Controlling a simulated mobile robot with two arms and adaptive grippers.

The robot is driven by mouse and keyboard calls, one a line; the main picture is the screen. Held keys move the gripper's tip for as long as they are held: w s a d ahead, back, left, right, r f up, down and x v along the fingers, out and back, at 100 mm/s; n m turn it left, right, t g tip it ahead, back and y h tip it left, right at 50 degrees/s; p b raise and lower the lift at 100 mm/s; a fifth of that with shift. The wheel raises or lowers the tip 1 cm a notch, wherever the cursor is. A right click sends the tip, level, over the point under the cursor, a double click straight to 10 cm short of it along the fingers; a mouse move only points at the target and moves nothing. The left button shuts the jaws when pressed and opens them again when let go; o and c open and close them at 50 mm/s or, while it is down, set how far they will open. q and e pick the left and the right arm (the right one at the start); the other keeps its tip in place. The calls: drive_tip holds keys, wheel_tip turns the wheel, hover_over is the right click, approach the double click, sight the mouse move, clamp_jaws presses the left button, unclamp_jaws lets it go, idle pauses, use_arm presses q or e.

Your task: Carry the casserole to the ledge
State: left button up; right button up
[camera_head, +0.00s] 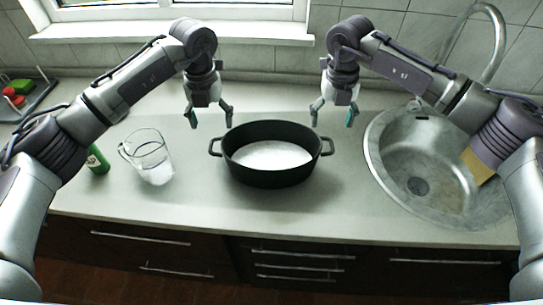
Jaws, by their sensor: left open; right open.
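The casserole (270,179) is a black oval pot with a loop handle at each end and a pale white inside. It stands on the grey countertop, in the middle of the view. My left gripper (211,120) is open and empty, above and behind the casserole's left handle (215,147). My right gripper (333,119) is open and empty, above and behind the right handle (327,147). Neither gripper appears to touch the casserole. The white ledge (170,33) runs under the window at the back, and its top looks clear.
A glass jug (152,158) stands left of the casserole, with a green object (97,160) beyond it. A round metal sink (440,200) with a tap (492,40) is at the right. A tray with small red and green items (20,95) lies far left. The counter before the casserole is clear.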

sight(217, 145)
use_arm(q)
wheel_tip(217, 145, down, 10)
drive_tip(key=shift+r, duration=0.1)
use_arm(e)
wheel_tip(217, 145, down, 10)
drive_tip(key=shift+r, duration=0.1)
use_arm(q)
clamp_jaws()
use_arm(e)
clamp_jaws()
